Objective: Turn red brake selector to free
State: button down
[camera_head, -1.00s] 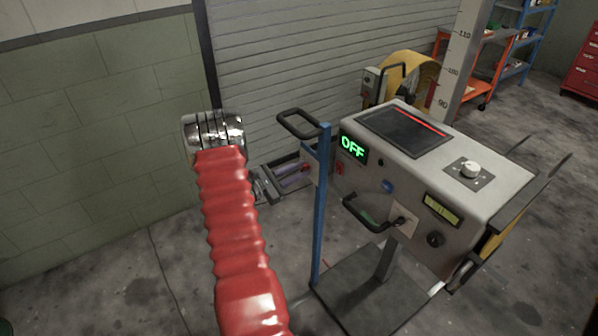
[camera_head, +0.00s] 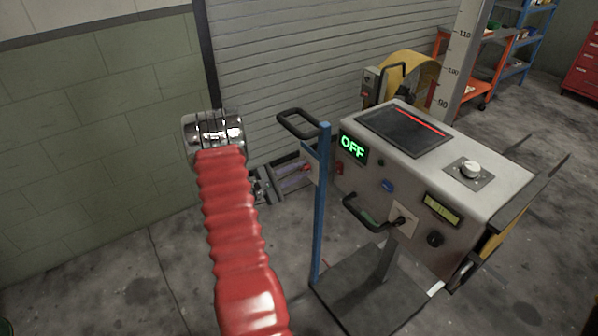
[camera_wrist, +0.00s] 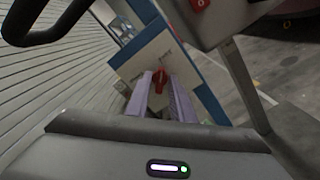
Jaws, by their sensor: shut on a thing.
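The red brake selector (camera_wrist: 158,80) is a small red knob on a white plate (camera_wrist: 143,58) fixed to the blue post. In the wrist view my gripper (camera_wrist: 159,82) points at the plate, with one purple finger on each side of the knob, shut on it. The knob's pointed end faces upward in the picture. The lettering on the plate is too small to read. In the head view the blue post (camera_head: 320,215) stands left of the console, and my gripper (camera_head: 297,172) reaches the plate from the left.
The grey console (camera_head: 430,160) with a green OFF display (camera_head: 352,147) stands right of the post. A black handle (camera_wrist: 50,22) hangs close at the upper left of the wrist view. A red switch (camera_wrist: 200,4) is near the top. A ribbed shutter stands behind.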

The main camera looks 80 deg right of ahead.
jog(key=shift+f, duration=0.15)
jog(key=c, duration=1.8)
grip_release()
jog(key=shift+c, duration=0.2)
jog(key=shift+w+a, duration=0.1)
jog(key=v, duration=1.3)
jog(key=shift+w+a, duration=0.25)
jog(key=shift+w, duration=0.05)
